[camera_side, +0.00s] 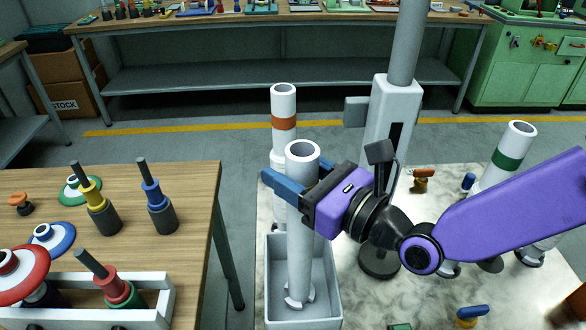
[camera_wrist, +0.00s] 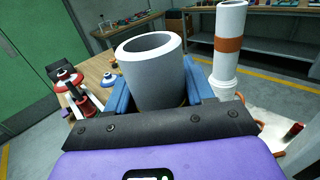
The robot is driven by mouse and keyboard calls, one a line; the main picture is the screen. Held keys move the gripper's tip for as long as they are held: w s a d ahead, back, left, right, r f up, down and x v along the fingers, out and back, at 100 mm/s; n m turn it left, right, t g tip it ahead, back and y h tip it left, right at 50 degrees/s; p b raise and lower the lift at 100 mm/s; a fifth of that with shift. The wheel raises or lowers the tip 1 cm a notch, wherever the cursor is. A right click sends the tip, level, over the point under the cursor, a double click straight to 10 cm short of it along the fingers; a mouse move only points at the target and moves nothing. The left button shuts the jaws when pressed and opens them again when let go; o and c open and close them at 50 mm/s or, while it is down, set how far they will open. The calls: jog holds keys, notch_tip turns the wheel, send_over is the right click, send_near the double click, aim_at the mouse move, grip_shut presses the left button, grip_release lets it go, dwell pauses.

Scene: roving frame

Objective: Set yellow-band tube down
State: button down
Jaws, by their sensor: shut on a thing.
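My gripper (camera_side: 297,180) is shut around the upper part of a pale, hollow, upright tube (camera_side: 300,235). The tube's open top faces up in the wrist view (camera_wrist: 155,70), between my blue fingers. Its band is mostly hidden by the gripper; only a sliver of yellow shows beside a finger in the wrist view. The tube's lower end is inside a grey open-topped bin (camera_side: 273,265), near a pale clip-like piece at the bottom. I cannot tell whether the tube touches the bin floor.
An orange-band tube (camera_side: 284,105) stands just behind. A green-band tube (camera_side: 514,145) stands at right, partly behind my arm. A grey post (camera_side: 392,110) rises close behind my gripper. A wooden table (camera_side: 190,190) with coloured spindles and discs is at left. Small coloured-handled parts lie on the marbled surface (camera_side: 430,285).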

jog(key=shift+f, duration=0.15)
jog(key=shift+c, duration=2.1)
grip_release()
jog(key=v, duration=1.2)
